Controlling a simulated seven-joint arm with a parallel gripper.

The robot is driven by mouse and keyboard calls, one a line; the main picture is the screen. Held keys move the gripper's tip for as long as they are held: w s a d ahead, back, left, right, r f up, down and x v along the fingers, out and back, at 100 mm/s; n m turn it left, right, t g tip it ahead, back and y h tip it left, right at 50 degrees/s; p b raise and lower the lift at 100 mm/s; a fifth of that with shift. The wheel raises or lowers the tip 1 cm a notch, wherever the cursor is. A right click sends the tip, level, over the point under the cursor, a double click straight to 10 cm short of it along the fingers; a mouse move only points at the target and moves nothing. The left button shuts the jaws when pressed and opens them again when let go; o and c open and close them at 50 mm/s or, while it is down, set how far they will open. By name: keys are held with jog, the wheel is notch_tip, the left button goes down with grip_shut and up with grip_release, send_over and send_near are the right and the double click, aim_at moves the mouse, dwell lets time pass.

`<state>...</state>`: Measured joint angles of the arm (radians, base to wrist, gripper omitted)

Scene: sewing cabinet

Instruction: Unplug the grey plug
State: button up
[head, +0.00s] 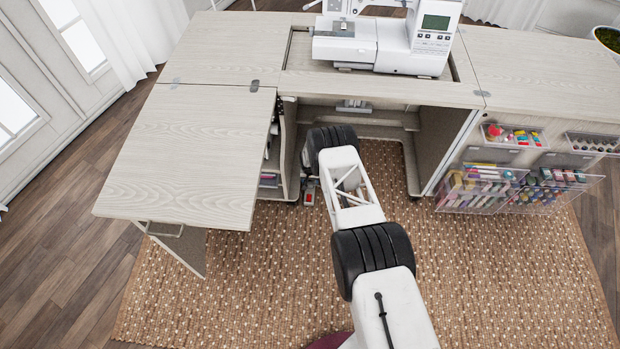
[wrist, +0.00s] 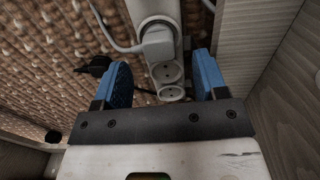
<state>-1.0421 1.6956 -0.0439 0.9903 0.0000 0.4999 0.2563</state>
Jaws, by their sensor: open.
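In the wrist view, a grey plug (wrist: 158,40) sits in a socket of a pale power strip (wrist: 168,74), with its cable running off to the upper left. Two round sockets nearer to my gripper show no plug. My gripper (wrist: 164,78) has two blue finger pads, spread wide with nothing between them but the view of the strip. The plug appears a little beyond the fingertips, apart from them. In the head view my arm reaches down to the cabinet opening. The plug cannot be made out there, and the gripper is mostly hidden behind the arm.
The sewing cabinet (head: 200,150) has its left leaf folded out and a sewing machine (head: 400,45) on top. Clear bins (head: 480,190) of supplies hang on the right door. A wooden panel stands close to the right finger in the wrist view. A black object (wrist: 95,66) lies beside the left finger.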

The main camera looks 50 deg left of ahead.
aim_at(310, 183)
jog(key=shift+f, duration=1.95)
jog(key=shift+s, duration=0.2)
jog(key=c, duration=1)
